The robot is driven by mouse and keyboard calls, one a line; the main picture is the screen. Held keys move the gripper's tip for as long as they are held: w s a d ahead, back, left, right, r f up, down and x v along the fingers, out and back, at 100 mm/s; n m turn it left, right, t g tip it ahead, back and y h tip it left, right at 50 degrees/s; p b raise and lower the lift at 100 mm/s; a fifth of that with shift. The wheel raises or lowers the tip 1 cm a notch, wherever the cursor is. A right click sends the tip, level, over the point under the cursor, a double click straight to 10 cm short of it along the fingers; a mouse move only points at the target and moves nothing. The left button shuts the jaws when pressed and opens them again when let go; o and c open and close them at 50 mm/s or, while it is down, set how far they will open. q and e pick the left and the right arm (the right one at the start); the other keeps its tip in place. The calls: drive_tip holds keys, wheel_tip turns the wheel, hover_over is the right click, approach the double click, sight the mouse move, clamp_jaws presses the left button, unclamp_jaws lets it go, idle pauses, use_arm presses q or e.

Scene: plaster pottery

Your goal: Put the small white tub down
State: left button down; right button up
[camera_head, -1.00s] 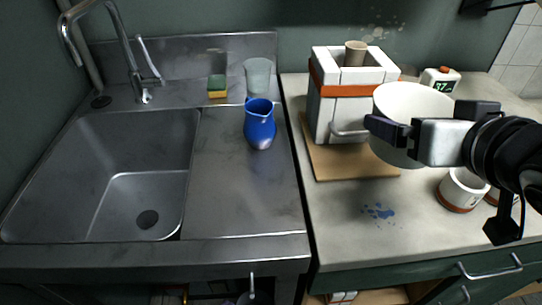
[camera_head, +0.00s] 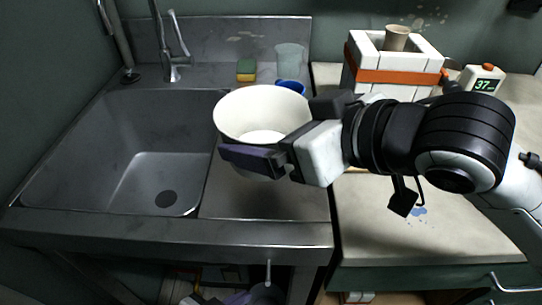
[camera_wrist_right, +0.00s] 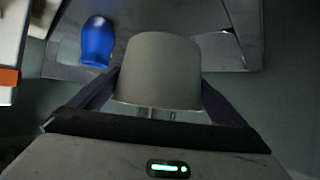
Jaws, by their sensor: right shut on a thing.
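The small white tub (camera_head: 245,108) is round and open at the top. My right gripper (camera_head: 275,128) is shut on it and holds it, mouth up, over the metal drainboard (camera_head: 250,200) right of the sink basin. The right wrist view shows the tub (camera_wrist_right: 158,62) between the gripper's two dark fingers (camera_wrist_right: 158,95). The tub's underside is hidden in the head view, so its height above the drainboard is unclear. My left gripper (camera_head: 235,297) shows only partly at the bottom edge of the head view; its jaws are unclear.
A blue jug (camera_head: 291,87) stands behind the tub, mostly hidden, and shows in the wrist view (camera_wrist_right: 97,42). A clear cup (camera_head: 289,62) and sponge (camera_head: 246,70) stand behind. The sink basin (camera_head: 130,150) is left. A white block box (camera_head: 365,57) stands on the right counter.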

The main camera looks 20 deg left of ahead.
sight(264, 134)
wheel_tip(264, 134, down, 3)
drive_tip(key=shift+r, duration=0.15)
wheel_tip(264, 134, down, 4)
drive_tip(key=shift+f+b, duration=0.1)
drive_tip(key=shift+b, duration=0.5)
drive_tip(key=o, duration=0.8)
drive_tip(key=shift+f, duration=0.15)
drive_tip(key=shift+o, duration=0.2)
